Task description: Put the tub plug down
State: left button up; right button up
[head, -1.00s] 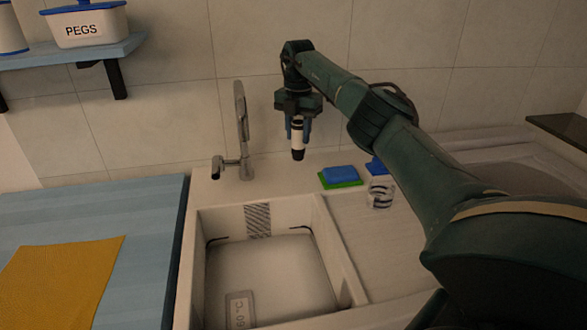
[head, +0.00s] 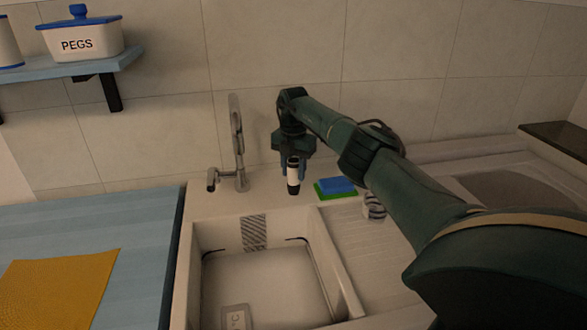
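My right gripper (head: 294,163) points down at the back of the sink, right of the tap. It is shut on a small upright cylinder, white with black ends, which I take to be the tub plug (head: 293,176). Its dark lower end is over or on the pale ledge behind the basin; I cannot tell if it touches. The sink basin (head: 270,275) is in front of it. My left gripper is not in view.
A tap (head: 238,150) stands left of the gripper. A blue and green sponge (head: 336,187) and a small striped item (head: 374,207) lie to the right. The ribbed drainer (head: 365,250) is mostly clear. An orange cloth (head: 58,290) lies on the blue counter (head: 110,222).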

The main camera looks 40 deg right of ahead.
jog(key=o, duration=0.4)
notch_tip(320, 180, up, 12)
jog(key=shift+r, duration=0.2)
dwell(0.8)
